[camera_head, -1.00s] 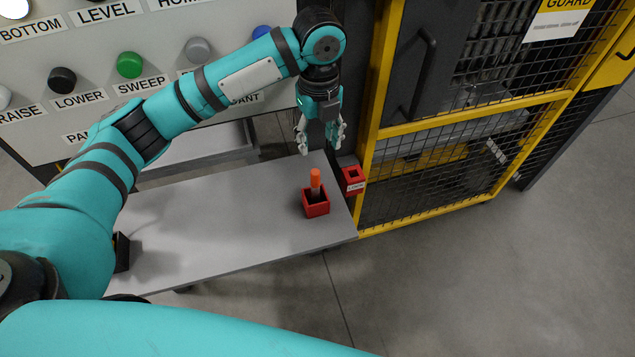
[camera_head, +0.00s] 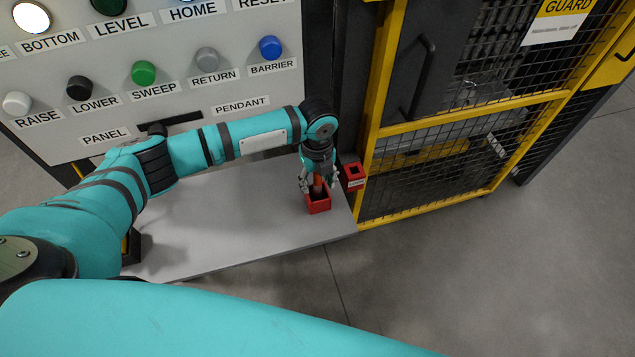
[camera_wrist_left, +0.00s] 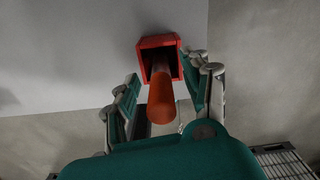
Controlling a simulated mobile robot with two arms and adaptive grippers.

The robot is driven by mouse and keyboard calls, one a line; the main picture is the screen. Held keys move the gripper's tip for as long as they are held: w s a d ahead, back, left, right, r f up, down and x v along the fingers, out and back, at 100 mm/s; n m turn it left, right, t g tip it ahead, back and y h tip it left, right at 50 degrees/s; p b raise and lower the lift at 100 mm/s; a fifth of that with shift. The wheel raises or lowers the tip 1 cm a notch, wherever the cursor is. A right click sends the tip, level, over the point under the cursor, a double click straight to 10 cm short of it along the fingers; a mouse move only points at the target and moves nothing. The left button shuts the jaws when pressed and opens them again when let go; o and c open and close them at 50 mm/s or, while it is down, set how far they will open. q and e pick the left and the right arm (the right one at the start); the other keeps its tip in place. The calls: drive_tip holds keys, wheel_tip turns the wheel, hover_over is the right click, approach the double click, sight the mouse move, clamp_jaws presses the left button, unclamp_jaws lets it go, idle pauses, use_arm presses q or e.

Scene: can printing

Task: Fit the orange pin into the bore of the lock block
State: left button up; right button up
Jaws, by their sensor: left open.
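The orange pin (camera_head: 318,182) stands in a red open-topped box (camera_head: 318,205) on the grey table. In the left wrist view the pin (camera_wrist_left: 161,100) points up toward the camera, its lower end inside the red box (camera_wrist_left: 146,62). My left gripper (camera_head: 317,188) is open, with its fingers on either side of the pin; in the wrist view gaps show between the pin and the fingers. The lock block (camera_head: 353,176), red with a square opening on top and a white label, is fixed by the yellow guard post. My right gripper is not in view.
The grey table (camera_head: 220,220) is mostly clear left of the box. A yellow-framed mesh guard (camera_head: 430,180) stands right of the lock block. A panel with several coloured buttons (camera_head: 150,100) rises behind the table.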

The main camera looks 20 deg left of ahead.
use_arm(q)
drive_tip(key=shift+f, duration=0.3)
clamp_jaws()
drive_tip(key=shift+r, duration=0.2)
